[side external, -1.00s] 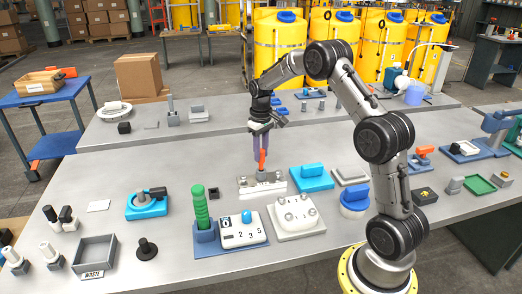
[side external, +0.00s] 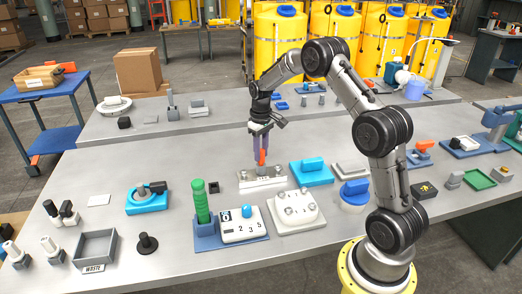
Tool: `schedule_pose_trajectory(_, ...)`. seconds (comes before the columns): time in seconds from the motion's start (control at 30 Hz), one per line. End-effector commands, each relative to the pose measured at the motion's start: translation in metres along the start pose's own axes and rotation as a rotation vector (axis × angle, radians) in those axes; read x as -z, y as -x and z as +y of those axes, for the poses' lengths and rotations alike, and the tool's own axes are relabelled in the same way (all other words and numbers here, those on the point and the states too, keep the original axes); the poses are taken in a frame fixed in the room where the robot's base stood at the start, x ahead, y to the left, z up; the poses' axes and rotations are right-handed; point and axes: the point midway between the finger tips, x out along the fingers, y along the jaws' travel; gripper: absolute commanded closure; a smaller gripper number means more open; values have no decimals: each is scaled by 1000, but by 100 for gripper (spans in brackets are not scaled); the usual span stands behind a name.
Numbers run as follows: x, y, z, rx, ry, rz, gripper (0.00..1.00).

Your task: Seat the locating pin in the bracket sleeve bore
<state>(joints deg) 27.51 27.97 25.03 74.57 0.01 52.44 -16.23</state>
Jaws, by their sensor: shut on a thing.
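My gripper (side external: 261,160) points straight down over the middle of the table. Its purple fingers are shut on an upright orange piece, which I take to be the locating pin (side external: 263,157). A pale bracket (side external: 262,182) with a grey raised middle sits on the table directly below the fingers. The pin's lower end meets or overlaps the grey sleeve (side external: 264,171) in this view. I cannot tell how deep the pin is in the bore, which is hidden.
A blue block (side external: 311,173) stands close to the bracket's right. In front are a white numbered panel (side external: 243,229) with a green ribbed post (side external: 200,202), and a white plate with knobs (side external: 295,212). A small dark square block (side external: 214,187) lies to the left.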

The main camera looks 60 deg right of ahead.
Motion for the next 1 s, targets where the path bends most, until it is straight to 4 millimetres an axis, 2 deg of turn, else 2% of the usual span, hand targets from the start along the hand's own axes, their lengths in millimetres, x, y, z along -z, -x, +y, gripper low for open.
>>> schedule_pose_trajectory(0.57, 0, -13, 0, 0, 0, -1, 100)
schedule_pose_trajectory(0.6, 0, -13, 0, 0, 0, 0, 62)
schedule_pose_trajectory(0.77, 0, -13, 0, 0, 0, 0, 33)
schedule_pose_trajectory(1.0, 0, -13, 0, 0, 0, 0, 32)
